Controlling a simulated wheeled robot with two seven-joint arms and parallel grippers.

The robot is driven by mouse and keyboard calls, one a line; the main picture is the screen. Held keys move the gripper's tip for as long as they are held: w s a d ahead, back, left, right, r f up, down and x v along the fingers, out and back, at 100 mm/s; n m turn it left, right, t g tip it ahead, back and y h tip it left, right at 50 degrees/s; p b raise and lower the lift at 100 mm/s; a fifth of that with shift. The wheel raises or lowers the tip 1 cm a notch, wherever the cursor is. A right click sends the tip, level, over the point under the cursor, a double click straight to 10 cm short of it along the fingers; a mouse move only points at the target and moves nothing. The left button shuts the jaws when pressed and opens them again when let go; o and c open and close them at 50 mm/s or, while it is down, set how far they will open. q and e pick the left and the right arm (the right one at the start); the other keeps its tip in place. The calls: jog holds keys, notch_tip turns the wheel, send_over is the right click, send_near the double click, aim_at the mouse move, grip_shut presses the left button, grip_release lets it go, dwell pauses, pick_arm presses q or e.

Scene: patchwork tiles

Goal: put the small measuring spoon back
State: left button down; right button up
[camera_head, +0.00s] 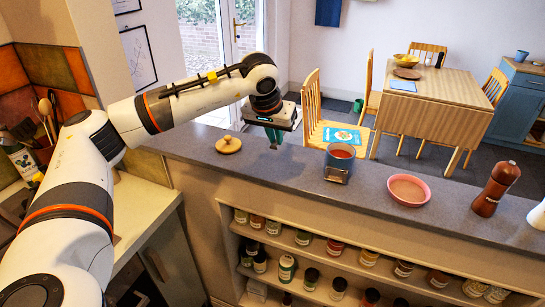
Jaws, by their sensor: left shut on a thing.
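My left gripper (274,138) is above the grey counter (250,168), between the round wooden lid and the blue canister. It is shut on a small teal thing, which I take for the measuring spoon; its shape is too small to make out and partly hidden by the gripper. The blue canister (339,163) stands upright and open to the right, with reddish contents and a metal piece on its front. The wooden lid (228,145) with a knob lies to the left of the gripper. My right gripper is not in view.
A pink bowl (408,190) and a brown pepper mill (495,188) stand farther right on the counter. A white object is cut off at the right edge. Shelves of jars (287,268) are below. The counter's near left part is clear.

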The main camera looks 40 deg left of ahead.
aim_at(277, 165)
pick_arm(q)
notch_tip(277, 165, down, 3)
jog(key=shift+w+r+p, duration=0.1)
jog(key=shift+r+p, duration=0.1)
jog(key=shift+p, duration=0.1)
notch_tip(277, 165, down, 4)
jog(key=shift+r+p, duration=0.1)
jog(key=shift+p, duration=0.5)
jog(key=shift+f, duration=0.25)
jog(key=shift+f+b, duration=0.2)
jog(key=shift+b, duration=0.1)
jog(key=c, duration=1.5)
grip_release()
jog(key=shift+r, duration=0.1)
